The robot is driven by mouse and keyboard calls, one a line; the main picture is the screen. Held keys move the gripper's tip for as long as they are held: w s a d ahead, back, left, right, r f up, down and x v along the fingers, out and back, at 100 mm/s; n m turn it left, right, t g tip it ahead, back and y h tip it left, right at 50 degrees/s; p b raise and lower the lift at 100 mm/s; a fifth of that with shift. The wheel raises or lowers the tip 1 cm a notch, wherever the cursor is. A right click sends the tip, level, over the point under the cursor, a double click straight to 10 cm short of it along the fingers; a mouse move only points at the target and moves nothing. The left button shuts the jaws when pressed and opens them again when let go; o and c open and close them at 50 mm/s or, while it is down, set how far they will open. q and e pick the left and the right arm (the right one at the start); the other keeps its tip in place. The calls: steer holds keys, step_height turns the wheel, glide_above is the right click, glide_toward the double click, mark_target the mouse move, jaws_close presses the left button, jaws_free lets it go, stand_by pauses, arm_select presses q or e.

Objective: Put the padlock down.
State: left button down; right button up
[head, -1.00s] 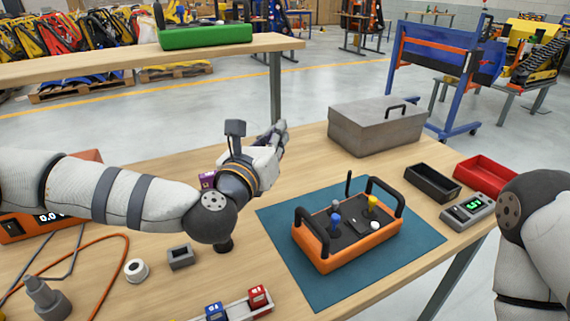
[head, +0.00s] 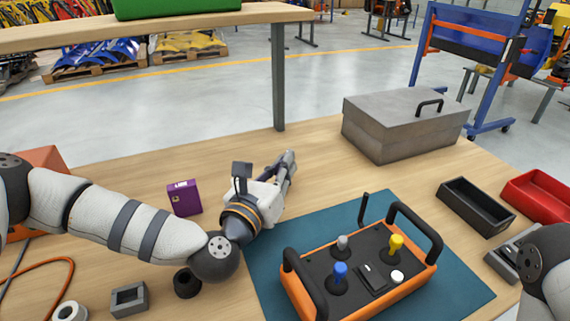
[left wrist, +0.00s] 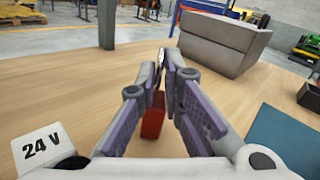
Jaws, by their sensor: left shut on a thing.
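My left gripper (head: 288,165) is over the wooden table, behind the left part of the blue-green mat (head: 268,262). In the left wrist view its fingers (left wrist: 173,62) are close together at the tips. A red block-like body, which looks like the padlock (left wrist: 153,117), shows between and below the fingers; the gripper is shut on it. In the head view the padlock is hidden by the gripper. My right arm shows at the right edge, but its gripper is out of view.
An orange control box (head: 355,277) with joysticks stands on the mat. A grey lidded box (head: 385,135) is at the back; a black tray (head: 477,208) and a red tray (head: 540,195) are at right. A purple box (head: 184,198) stands left of the gripper. Bare table lies behind the gripper.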

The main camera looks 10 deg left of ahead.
arm_select(q)
steer(key=c, duration=2.1)
jaws_free()
steer(key=shift+w+f, duration=0.1)
steer(key=shift+f, duration=0.05)
steer(key=o, duration=0.4)
steer(key=shift+r, duration=0.3)
steer(key=v, duration=1.1)
steer(key=shift+f+b, duration=0.15)
steer(key=shift+b, duration=0.15)
steer(key=shift+s+a, duration=0.1)
steer(key=shift+s, duration=0.4)
